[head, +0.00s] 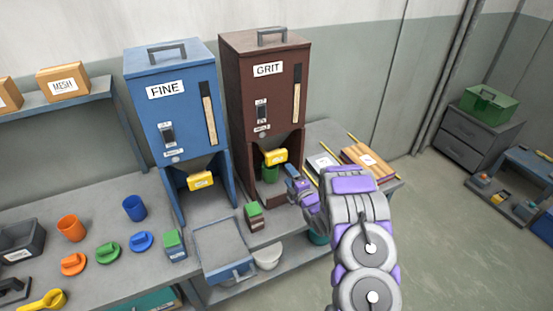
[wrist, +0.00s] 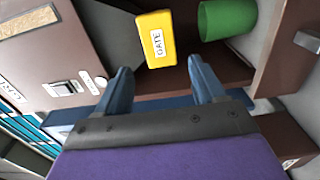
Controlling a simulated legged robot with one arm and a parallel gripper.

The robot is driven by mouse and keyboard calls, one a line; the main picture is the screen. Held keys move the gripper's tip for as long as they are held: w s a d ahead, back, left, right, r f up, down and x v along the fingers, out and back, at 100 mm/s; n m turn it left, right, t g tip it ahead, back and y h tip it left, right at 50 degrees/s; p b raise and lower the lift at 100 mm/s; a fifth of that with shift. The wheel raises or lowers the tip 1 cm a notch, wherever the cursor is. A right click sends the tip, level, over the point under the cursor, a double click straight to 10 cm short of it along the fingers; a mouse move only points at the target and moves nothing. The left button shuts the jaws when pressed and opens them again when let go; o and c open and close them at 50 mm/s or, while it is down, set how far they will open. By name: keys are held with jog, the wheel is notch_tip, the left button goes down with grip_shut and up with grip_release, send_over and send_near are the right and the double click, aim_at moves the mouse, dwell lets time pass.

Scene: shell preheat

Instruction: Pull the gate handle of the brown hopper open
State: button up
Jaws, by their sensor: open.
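The brown hopper (head: 262,95), labelled GRIT, stands on the bench right of a blue one. Its yellow gate handle (head: 275,157) sticks out at the bottom of the body, above a green cup (head: 269,173). In the wrist view the handle (wrist: 156,38), marked GATE, lies just beyond and between my fingertips, apart from them. The green cup (wrist: 227,18) is beyond the right finger. My gripper (wrist: 162,82) is open and empty. In the head view my gripper (head: 291,178) is just right of and a little below the handle, its fingers partly hidden by my wrist.
The blue FINE hopper (head: 175,100) stands close on the left, with its own yellow handle (head: 201,180). Boards and yellow rods (head: 350,160) lie at the right.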

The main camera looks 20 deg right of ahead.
aim_at(278, 159)
jog(key=w+b, duration=0.1)
jog(key=w, duration=1.1)
jog(key=shift+w+a, duration=0.15)
jog(key=shift+w, duration=0.05)
jog(key=shift+c, duration=0.3)
